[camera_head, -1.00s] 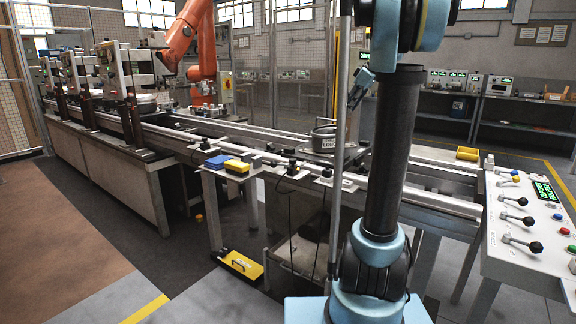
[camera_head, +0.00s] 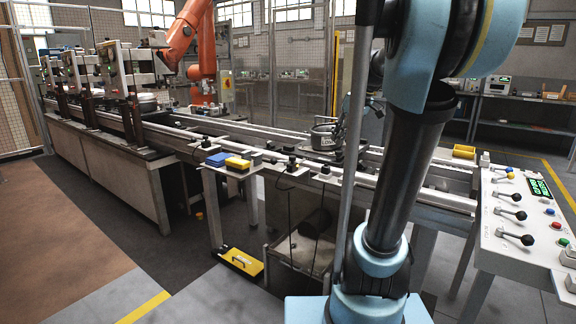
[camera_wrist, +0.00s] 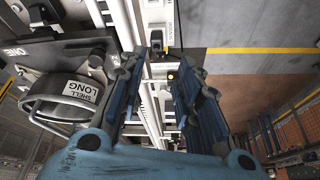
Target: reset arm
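My gripper (camera_wrist: 162,80) shows in the wrist view with its two blue fingers apart and nothing between them. A grey metal shell (camera_wrist: 62,108) labelled "SHELL LONG" is to the left of the fingers, clear of the gap between them. In the head view the shell (camera_head: 322,139) sits on the conveyor line (camera_head: 270,132). My arm and column cover much of the area to the right of the shell there, so the gripper is mostly hidden in that view.
A control panel (camera_head: 517,225) with levers and buttons stands at the right. An orange robot arm (camera_head: 190,50) is at the back. Floor at the front left is clear.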

